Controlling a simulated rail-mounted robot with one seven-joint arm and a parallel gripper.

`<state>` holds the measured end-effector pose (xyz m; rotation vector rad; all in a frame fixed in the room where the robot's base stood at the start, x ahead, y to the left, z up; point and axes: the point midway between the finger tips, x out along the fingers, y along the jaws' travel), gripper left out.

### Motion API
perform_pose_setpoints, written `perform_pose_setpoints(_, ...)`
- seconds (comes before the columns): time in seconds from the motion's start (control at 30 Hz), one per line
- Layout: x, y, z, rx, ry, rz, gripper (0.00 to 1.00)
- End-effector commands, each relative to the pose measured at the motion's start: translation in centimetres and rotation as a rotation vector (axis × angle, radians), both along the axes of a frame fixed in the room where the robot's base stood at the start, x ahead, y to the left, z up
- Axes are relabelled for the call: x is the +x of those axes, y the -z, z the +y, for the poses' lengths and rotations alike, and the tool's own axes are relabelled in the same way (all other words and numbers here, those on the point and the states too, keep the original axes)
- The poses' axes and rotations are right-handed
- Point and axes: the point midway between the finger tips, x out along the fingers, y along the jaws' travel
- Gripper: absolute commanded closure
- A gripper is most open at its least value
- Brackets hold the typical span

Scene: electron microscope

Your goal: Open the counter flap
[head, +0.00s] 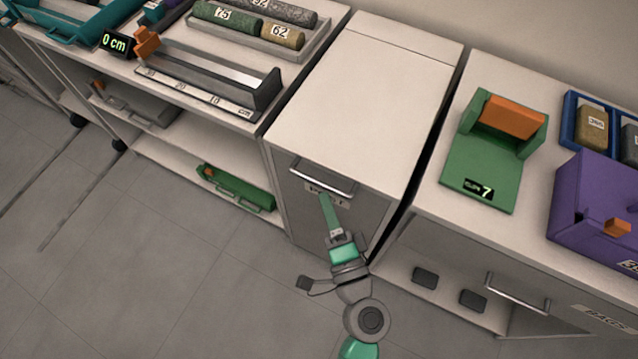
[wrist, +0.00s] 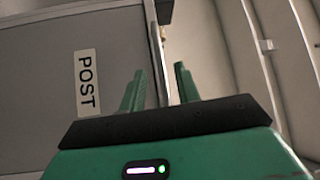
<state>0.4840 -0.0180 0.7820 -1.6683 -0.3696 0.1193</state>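The counter flap (head: 365,95) is the pale top panel of the narrow middle unit, lying flat with a seam near its back edge. A metal bar handle (head: 322,180) is on the unit's front, just below the top's front edge. My gripper (head: 324,197) is at this front, just below the handle. A grey front panel with a POST label (wrist: 87,82) fills the left of that view.
A bench on the left carries a measuring slide (head: 205,80) and a tray (head: 285,45) of labelled cylinders. The right bench holds a green stand (head: 485,165) and a purple box (head: 595,210). Narrow dark gaps separate the middle unit from both benches. The floor (head: 150,270) at front left is clear.

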Motion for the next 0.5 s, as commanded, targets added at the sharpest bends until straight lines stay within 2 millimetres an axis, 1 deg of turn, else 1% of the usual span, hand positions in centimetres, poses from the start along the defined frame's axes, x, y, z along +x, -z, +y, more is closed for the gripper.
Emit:
perform_pose_setpoints(0.03, 1.0, -0.2, 0.4, -0.001, -0.001, -0.003, 0.68)
perform_pose_setpoints(0.1, 2.3, -0.4, 0.8, 0.000, -0.002, -0.003, 0.68)
perform_pose_setpoints(0.23, 4.1, -0.6, 1.3, 0.000, -0.001, -0.003, 0.68)
perform_pose_setpoints(0.33, 4.9, -0.7, 1.6, -0.002, 0.000, -0.002, 0.68)
perform_pose_setpoints(0.5, 5.1, -0.8, 1.7, -0.002, 0.000, -0.001, 0.68)
